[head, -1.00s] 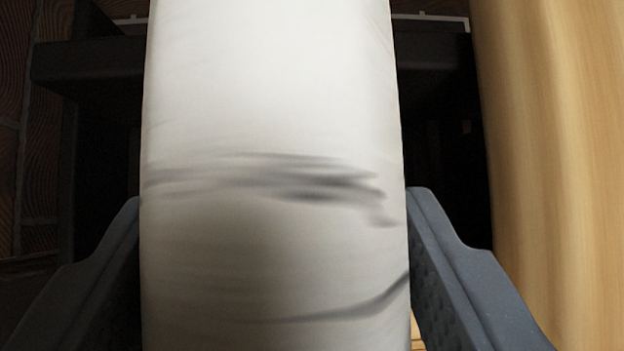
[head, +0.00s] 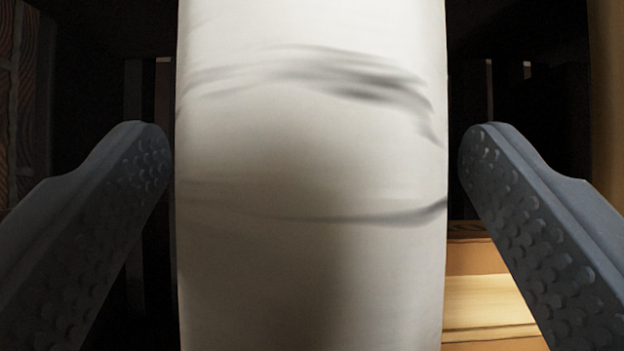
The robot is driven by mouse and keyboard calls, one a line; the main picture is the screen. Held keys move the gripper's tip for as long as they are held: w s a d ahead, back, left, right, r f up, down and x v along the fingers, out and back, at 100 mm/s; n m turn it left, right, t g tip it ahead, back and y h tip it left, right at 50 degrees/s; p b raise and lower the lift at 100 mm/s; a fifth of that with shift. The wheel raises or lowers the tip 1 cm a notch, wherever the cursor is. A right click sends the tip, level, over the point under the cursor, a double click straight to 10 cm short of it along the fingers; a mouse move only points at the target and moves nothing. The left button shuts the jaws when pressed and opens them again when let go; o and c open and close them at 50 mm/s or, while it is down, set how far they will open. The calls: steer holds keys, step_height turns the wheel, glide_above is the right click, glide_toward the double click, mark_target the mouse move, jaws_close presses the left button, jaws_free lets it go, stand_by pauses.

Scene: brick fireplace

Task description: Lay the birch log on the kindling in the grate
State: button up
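The birch log (head: 312,150) is pale white with dark curved bark marks. It fills the middle of the head view from top to bottom, and its ends are out of the frame. My gripper (head: 316,138) is open around it, with one studded finger on each side. A dark gap shows between each finger and the log. Pale wood pieces (head: 490,300), likely the kindling, show at lower right beside and below the log. The log hides most of what lies under it, so I cannot tell its contact there. The grate is too dark to make out clearly.
Dark brickwork (head: 20,90) stands at the left edge. A tan wooden surface (head: 606,90) runs along the right edge. The space behind the log is nearly black, with faint upright bars.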

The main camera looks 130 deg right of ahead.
steer(key=shift+r, duration=0.3)
steer(key=p+v, duration=0.3)
steer(key=v, duration=0.8)
steer(key=shift+s+d+r, duration=0.2)
steer(key=shift+r, duration=0.1)
